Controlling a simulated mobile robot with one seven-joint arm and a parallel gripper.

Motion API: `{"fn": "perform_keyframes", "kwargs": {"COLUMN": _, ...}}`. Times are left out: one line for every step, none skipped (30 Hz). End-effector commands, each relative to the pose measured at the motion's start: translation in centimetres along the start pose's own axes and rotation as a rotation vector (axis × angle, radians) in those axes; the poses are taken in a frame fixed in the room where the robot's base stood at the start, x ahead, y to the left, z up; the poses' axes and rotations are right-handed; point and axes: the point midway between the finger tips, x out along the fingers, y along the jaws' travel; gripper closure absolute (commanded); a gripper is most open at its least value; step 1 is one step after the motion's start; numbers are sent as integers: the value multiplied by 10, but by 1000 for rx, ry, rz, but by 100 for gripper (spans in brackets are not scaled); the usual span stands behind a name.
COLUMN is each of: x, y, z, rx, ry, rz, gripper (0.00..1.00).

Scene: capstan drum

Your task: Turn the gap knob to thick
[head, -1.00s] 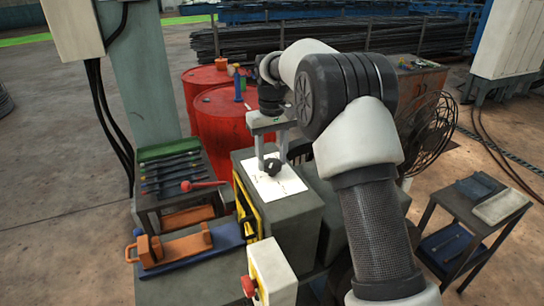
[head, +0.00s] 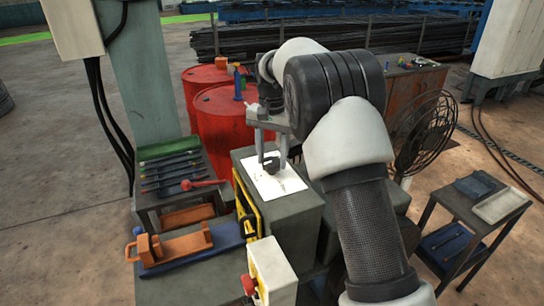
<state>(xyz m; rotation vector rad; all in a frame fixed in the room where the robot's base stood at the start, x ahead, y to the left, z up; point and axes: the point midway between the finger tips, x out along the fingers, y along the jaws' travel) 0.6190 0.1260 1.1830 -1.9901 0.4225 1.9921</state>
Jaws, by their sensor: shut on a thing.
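The gap knob (head: 271,165) is a small black knob on a white marked plate (head: 270,186) on top of a grey machine housing. My gripper (head: 272,157) points down over the plate, with its two grey fingers on either side of the knob. It is shut on the knob. The marks on the plate are too small to read, so which setting the knob points to cannot be told.
A control box with a red button (head: 249,284) stands in front of the housing. A tool stand (head: 172,198) and an orange tool (head: 176,246) are at left. Red drums (head: 226,125) stand behind; a fan (head: 424,135) and side table (head: 474,205) are at right.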

Motion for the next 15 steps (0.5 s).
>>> {"fn": "perform_keyframes", "kwargs": {"x": -2, "y": -1, "z": -1, "rx": 18, "ry": 5, "rz": -3, "gripper": 78}}
{"fn": "perform_keyframes", "kwargs": {"x": -2, "y": -1, "z": -1, "rx": 29, "ry": 5, "rz": -3, "gripper": 78}}
{"fn": "perform_keyframes", "kwargs": {"x": -2, "y": -1, "z": -1, "rx": 41, "ry": 5, "rz": -3, "gripper": 78}}
{"fn": "perform_keyframes", "kwargs": {"x": -2, "y": 0, "z": -1, "rx": 49, "ry": 5, "rz": -3, "gripper": 78}}
{"fn": "perform_keyframes", "kwargs": {"x": -2, "y": 0, "z": -1, "rx": 57, "ry": 5, "rz": -3, "gripper": 78}}
{"fn": "perform_keyframes", "kwargs": {"x": -2, "y": 0, "z": -1, "rx": 65, "ry": 5, "rz": -3, "gripper": 78}}
{"fn": "perform_keyframes", "kwargs": {"x": -2, "y": 0, "z": -2, "rx": 69, "ry": 5, "rz": -3, "gripper": 78}}
{"fn": "perform_keyframes", "kwargs": {"x": -2, "y": 0, "z": -2, "rx": 73, "ry": 6, "rz": -3, "gripper": 78}}
{"fn": "perform_keyframes", "kwargs": {"x": -2, "y": 0, "z": -2, "rx": 77, "ry": 6, "rz": -3, "gripper": 78}}
{"fn": "perform_keyframes", "kwargs": {"x": -2, "y": 0, "z": -2, "rx": 80, "ry": 6, "rz": -3, "gripper": 78}}
{"fn": "perform_keyframes", "kwargs": {"x": -2, "y": 0, "z": -2, "rx": 82, "ry": 6, "rz": -3, "gripper": 78}}
{"fn": "perform_keyframes", "kwargs": {"x": -2, "y": 0, "z": -2, "rx": 84, "ry": 6, "rz": -3, "gripper": 78}}
{"fn": "perform_keyframes", "kwargs": {"x": -2, "y": 0, "z": -2, "rx": 85, "ry": 6, "rz": -3, "gripper": 78}}
{"fn": "perform_keyframes", "kwargs": {"x": -2, "y": 0, "z": -2, "rx": 85, "ry": 6, "rz": -3, "gripper": 78}}
{"fn": "perform_keyframes", "kwargs": {"x": -2, "y": 0, "z": -2, "rx": 85, "ry": 6, "rz": -3, "gripper": 78}}
